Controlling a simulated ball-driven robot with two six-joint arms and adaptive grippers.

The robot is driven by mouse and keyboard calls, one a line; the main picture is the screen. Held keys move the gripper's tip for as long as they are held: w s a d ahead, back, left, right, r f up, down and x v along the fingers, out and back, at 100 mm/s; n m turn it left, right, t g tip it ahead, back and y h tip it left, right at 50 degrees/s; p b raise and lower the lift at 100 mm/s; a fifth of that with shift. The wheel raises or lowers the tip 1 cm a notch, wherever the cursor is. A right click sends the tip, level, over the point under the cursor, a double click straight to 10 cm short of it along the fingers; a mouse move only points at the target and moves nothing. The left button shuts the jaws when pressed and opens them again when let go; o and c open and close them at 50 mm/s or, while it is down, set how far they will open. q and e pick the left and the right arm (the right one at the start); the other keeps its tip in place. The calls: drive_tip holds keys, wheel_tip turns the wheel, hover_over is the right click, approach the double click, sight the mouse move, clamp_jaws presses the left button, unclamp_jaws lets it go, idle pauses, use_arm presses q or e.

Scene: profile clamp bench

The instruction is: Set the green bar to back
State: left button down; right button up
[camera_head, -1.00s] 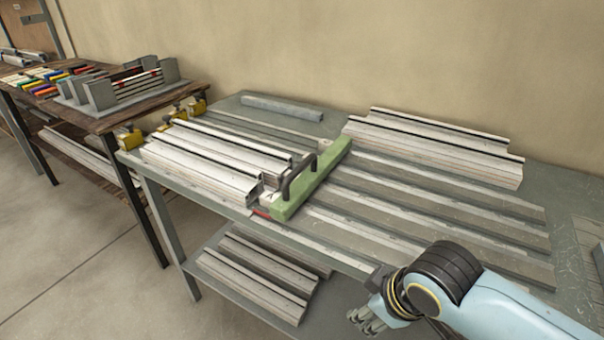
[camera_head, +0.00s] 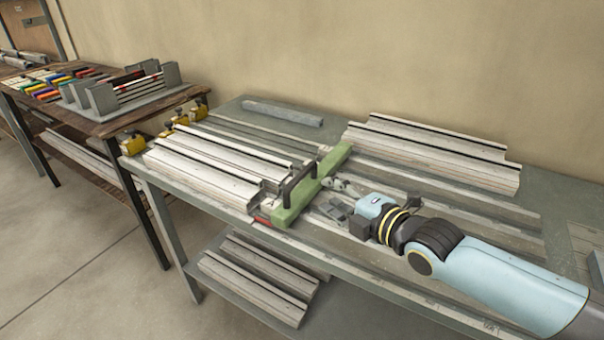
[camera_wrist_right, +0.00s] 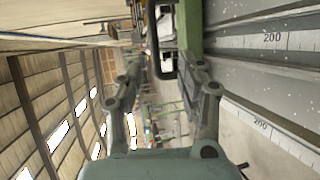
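The green bar (camera_head: 329,164) lies across the slotted bench, close against the right ends of the light metal profiles (camera_head: 205,170). A black handle (camera_head: 298,180) stands on it. My right gripper (camera_head: 338,194) is just right of the bar, above the bench top. In the right wrist view my right gripper (camera_wrist_right: 165,72) has its fingers spread and empty. There the green bar (camera_wrist_right: 190,25) and the dark handle (camera_wrist_right: 154,40) show ahead of the fingertips; I cannot tell whether anything touches. My left gripper is out of view.
A stack of profiles (camera_head: 430,152) lies at the back right of the bench, and a grey bar (camera_head: 283,113) at the back. Yellow clamps (camera_head: 132,143) sit at the left edge. A side table (camera_head: 60,115) stands left. Slots right of the bar are bare.

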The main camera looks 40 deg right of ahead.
sight(304, 176)
drive_tip(key=shift+w+d+r, duration=0.15)
drive_tip(key=shift+w+d, duration=0.05)
drive_tip(key=shift+w+n+t+b, duration=0.25)
drive_tip(key=shift+n+t+b, duration=0.05)
drive_tip(key=shift+b, duration=0.15)
drive_tip(key=w+b, duration=0.2)
drive_tip(key=w+f+b, duration=0.1)
drive_tip(key=b, duration=0.1)
drive_tip(key=shift+w+a+f, duration=0.1)
drive_tip(key=shift+w+f, duration=0.05)
drive_tip(key=shift+w, duration=0.25)
drive_tip(key=w, duration=0.1)
drive_tip(key=w+b, duration=0.1)
drive_tip(key=w, duration=0.1)
drive_tip(key=w+b, duration=0.1)
drive_tip(key=w, duration=0.1)
drive_tip(key=shift+w+a+f, duration=0.1)
drive_tip(key=shift+w+f, duration=0.1)
drive_tip(key=shift+f, duration=0.1)
drive_tip(key=shift+w, duration=0.35)
drive_tip(key=shift+c, duration=0.5)
clamp_jaws()
